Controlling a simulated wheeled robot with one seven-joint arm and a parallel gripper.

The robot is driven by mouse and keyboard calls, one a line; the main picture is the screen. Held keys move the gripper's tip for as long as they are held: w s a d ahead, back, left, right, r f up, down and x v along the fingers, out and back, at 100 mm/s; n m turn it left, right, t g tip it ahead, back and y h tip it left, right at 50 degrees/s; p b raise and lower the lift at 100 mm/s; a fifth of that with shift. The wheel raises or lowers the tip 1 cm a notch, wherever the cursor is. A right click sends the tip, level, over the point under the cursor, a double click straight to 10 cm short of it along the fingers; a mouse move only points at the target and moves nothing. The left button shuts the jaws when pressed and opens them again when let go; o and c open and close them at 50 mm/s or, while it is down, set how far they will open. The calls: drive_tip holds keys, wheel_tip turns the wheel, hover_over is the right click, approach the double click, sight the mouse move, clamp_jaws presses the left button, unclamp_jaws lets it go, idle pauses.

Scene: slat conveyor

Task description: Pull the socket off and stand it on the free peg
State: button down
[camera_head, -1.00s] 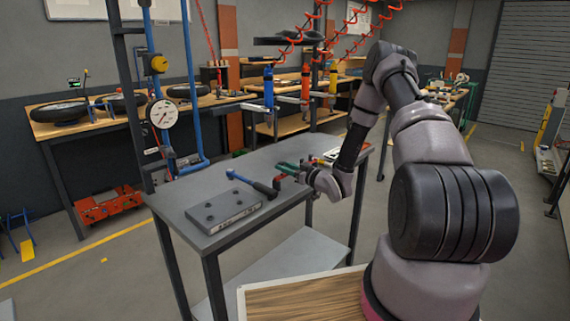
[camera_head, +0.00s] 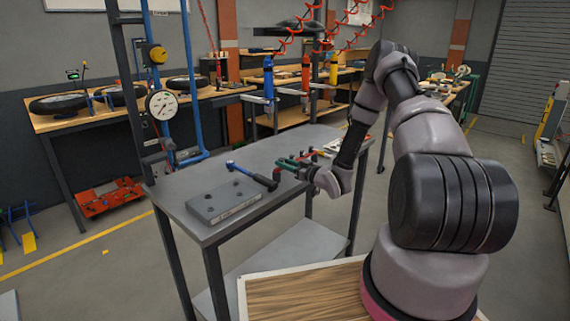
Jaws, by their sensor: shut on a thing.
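My gripper (camera_head: 291,174) is shut at the end of my arm, over the right half of the grey table. A small red piece (camera_head: 277,173) shows at its tip, just above the black end of a blue-and-black tool (camera_head: 252,175) lying on the table. The socket is too small to tell apart clearly between the jaws. Whether it still touches the tool, I cannot tell. A grey block (camera_head: 223,203) with several dark round spots lies at the table's front left. Which of these are pegs, and which is free, is too small to tell.
A green tool (camera_head: 286,163) lies right behind my gripper. A small pale tray (camera_head: 332,147) stands at the table's far right end. The grey table (camera_head: 205,177) is bare behind the block.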

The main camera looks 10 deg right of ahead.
drive_tip(key=shift+f, duration=0.3)
drive_tip(key=c, duration=0.5)
unclamp_jaws()
